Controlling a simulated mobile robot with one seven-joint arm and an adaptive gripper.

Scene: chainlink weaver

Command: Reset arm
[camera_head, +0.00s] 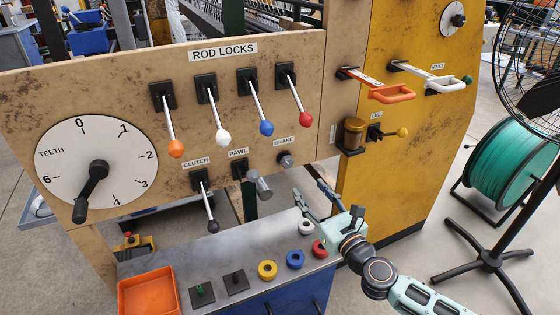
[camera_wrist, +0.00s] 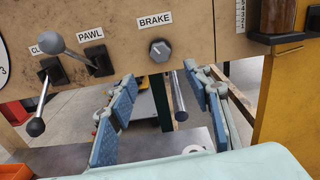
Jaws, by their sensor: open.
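My gripper (camera_head: 312,195) is open, in front of the panel's lower right part, above the grey bench. In the wrist view my gripper (camera_wrist: 160,118) has its two blue-padded fingers spread wide. A grey rod (camera_wrist: 178,98) shows between them, and I cannot tell its depth. The pawl lever (camera_head: 260,185) and the clutch lever (camera_head: 208,210) are to the left of the gripper.
Coloured rings, among them a yellow ring (camera_head: 267,270) and a blue ring (camera_head: 295,260), lie on the bench below. An orange tray (camera_head: 147,296) is at the left. Four rod-lock levers and a dial (camera_head: 82,170) are on the panel. A fan stand (camera_head: 490,258) is at the right.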

